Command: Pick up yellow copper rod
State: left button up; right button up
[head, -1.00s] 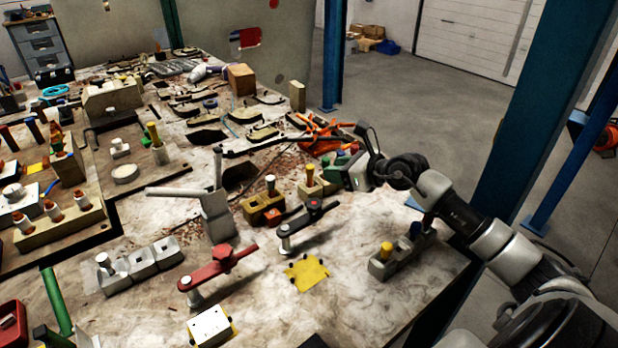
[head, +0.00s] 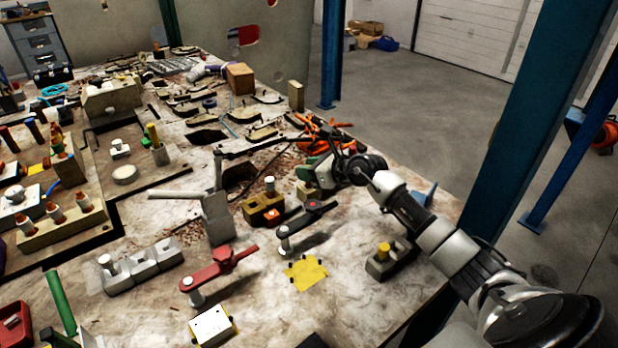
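My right gripper (head: 318,172) is at the small tan block (head: 307,193) near the middle right of the table. My wrist and gripper body cover the top of this block, and no yellow rod shows there now. Whether the fingers are open, shut or holding a rod is hidden. A yellow rod (head: 384,250) stands upright in a grey block (head: 392,265) near the table's right edge, apart from my gripper. Another yellow rod (head: 152,133) stands in a grey holder further back left. My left gripper is not in view.
A brown block with a pin (head: 264,208), a dark lever clamp (head: 305,220) and a red lever clamp (head: 220,267) stand left of and in front of my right gripper. Orange clamps (head: 322,132) lie behind it. A flat yellow plate (head: 305,272) lies on the marbled table.

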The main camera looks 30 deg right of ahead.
grip_shut()
jog(key=shift+r, duration=0.1)
